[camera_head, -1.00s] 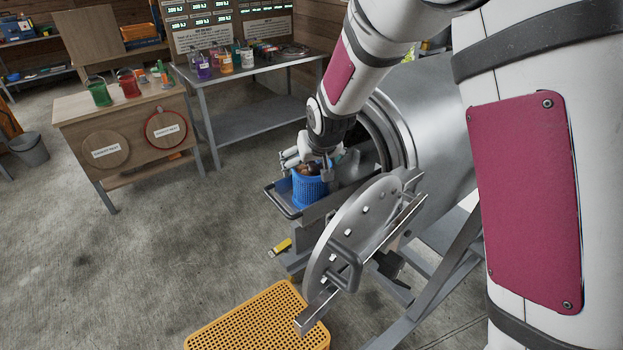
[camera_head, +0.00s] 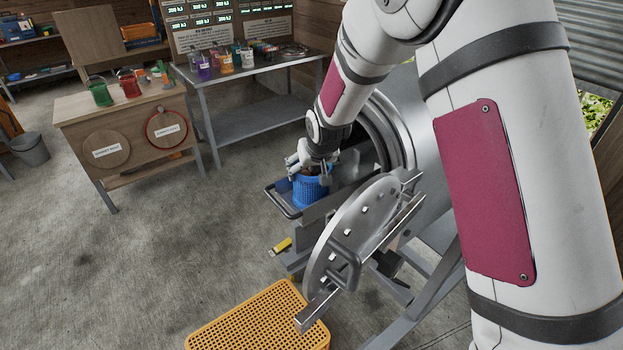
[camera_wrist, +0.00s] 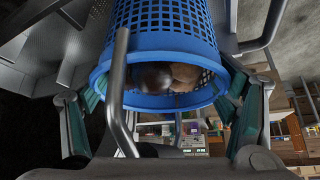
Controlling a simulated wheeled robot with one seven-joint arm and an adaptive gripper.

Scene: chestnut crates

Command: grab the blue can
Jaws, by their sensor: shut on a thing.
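The blue can (camera_head: 312,191) is a perforated, basket-like cylinder at the grey tray (camera_head: 283,205) in front of the steel drum's mouth. My gripper (camera_head: 309,170) is at its upper rim, reaching down from above. In the wrist view the can (camera_wrist: 165,40) fills the upper middle, with its open rim facing the camera and brown, rounded things (camera_wrist: 180,75) inside. My gripper's teal-padded fingers (camera_wrist: 160,112) stand on either side of the rim, shut on the can. A bent metal bar crosses in front of the rim. Whether the can's base touches the tray is hidden.
The steel drum (camera_head: 425,120) stands right of the can, its round perforated lid (camera_head: 350,235) swung open in front. A yellow grated step (camera_head: 255,320) lies on the floor below. A wooden table (camera_head: 125,105) and a metal bench (camera_head: 250,80) stand behind.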

